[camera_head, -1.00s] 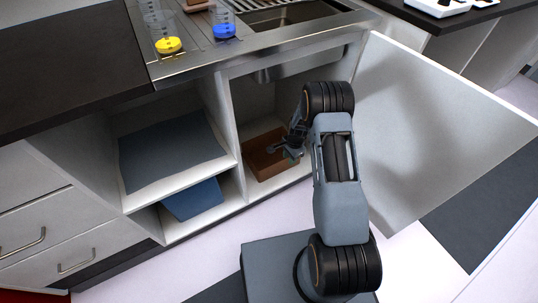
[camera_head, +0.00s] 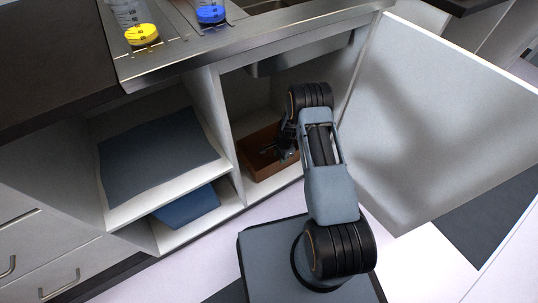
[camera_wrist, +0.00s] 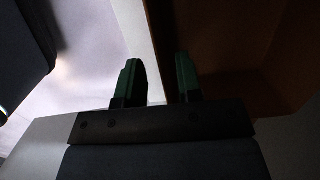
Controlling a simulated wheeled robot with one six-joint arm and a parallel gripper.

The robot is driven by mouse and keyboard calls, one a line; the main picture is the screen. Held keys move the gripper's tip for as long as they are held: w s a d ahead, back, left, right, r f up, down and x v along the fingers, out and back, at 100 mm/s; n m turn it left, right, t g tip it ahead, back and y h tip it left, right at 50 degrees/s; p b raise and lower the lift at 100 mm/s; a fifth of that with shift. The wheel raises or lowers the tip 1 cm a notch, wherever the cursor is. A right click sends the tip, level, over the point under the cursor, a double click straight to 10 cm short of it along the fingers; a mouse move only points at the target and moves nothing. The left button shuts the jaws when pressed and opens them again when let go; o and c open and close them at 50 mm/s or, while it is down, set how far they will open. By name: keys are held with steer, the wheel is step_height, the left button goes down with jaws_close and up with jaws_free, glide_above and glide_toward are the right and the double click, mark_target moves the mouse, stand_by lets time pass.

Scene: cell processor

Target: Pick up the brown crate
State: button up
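The brown crate (camera_head: 252,168) stands on the floor of the open cabinet compartment under the sink, in the head view. My gripper (camera_head: 270,150) reaches in from the right and is over the crate, partly hiding its inside and right side. In the wrist view my gripper (camera_wrist: 159,82) has its two green-tipped fingers apart, with nothing visibly clamped. The crate (camera_wrist: 225,40) fills the upper right there, dark and shaded. Its near edge runs close to the right finger; the left finger is over a pale surface. Contact cannot be told.
An open white door (camera_head: 430,120) stands right of the compartment. A white divider (camera_head: 226,125) is on its left, with shelves holding a dark blue-grey sheet (camera_head: 155,155) and a blue item (camera_head: 187,203). The sink counter (camera_head: 180,62) overhangs above.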

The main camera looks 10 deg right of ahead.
steer(key=b, duration=0.3)
glide_above(279, 171)
steer(key=shift+w+f, duration=0.1)
steer(key=shift+f, duration=2.6)
steer(key=shift+c, duration=0.3)
jaws_close()
